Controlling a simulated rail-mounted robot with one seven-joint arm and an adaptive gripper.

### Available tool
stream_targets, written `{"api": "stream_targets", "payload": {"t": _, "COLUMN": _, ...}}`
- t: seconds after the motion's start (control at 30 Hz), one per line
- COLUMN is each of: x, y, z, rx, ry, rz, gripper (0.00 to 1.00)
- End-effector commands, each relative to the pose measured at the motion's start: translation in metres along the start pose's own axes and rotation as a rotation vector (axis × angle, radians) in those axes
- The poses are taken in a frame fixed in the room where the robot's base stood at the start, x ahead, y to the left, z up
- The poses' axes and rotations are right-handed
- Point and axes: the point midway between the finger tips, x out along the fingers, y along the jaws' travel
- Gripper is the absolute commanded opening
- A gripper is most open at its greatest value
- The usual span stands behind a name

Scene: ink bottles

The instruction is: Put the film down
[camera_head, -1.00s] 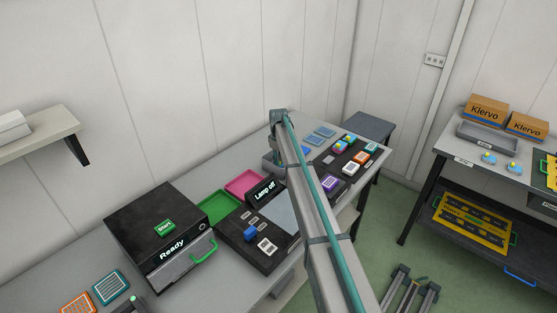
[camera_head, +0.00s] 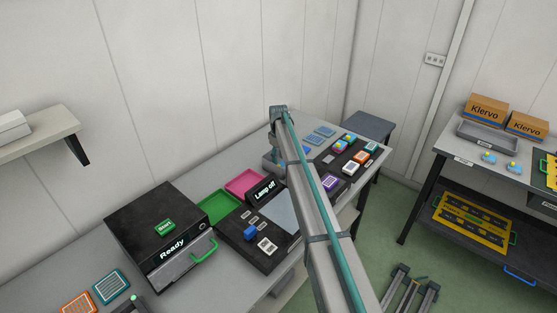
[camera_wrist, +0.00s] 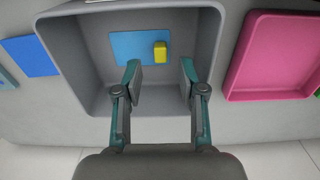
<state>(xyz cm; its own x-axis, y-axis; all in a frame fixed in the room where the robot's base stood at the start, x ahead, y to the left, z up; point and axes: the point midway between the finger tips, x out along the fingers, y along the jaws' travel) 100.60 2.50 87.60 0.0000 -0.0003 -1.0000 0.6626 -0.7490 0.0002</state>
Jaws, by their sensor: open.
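The film, a blue sheet with a yellow tab (camera_wrist: 133,46), lies flat on the floor of a grey bin (camera_wrist: 85,55) in the wrist view. My gripper (camera_wrist: 160,72) is open and empty over the bin, its two fingers spread on the near side of the film. The yellow tab lies ahead of the gap between the fingers, and neither finger appears closed on it. In the head view my arm hides most of the bin and the film.
A pink tray (camera_wrist: 275,55) is right of the bin in the wrist view. Blue sheets (camera_wrist: 32,56) lie to its left. In the head view, a green tray (camera_head: 216,205), a black box reading Ready (camera_head: 150,225) and a Lamp off panel (camera_head: 264,190) stand along the table.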

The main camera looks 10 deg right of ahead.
Motion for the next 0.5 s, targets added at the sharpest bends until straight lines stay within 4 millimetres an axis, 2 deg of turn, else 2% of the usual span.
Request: {"api": "stream_targets", "payload": {"t": 0.5, "x": -0.093, "y": 0.000, "z": 0.000, "rx": 0.000, "ry": 0.001, "rz": 0.001, "gripper": 0.40}}
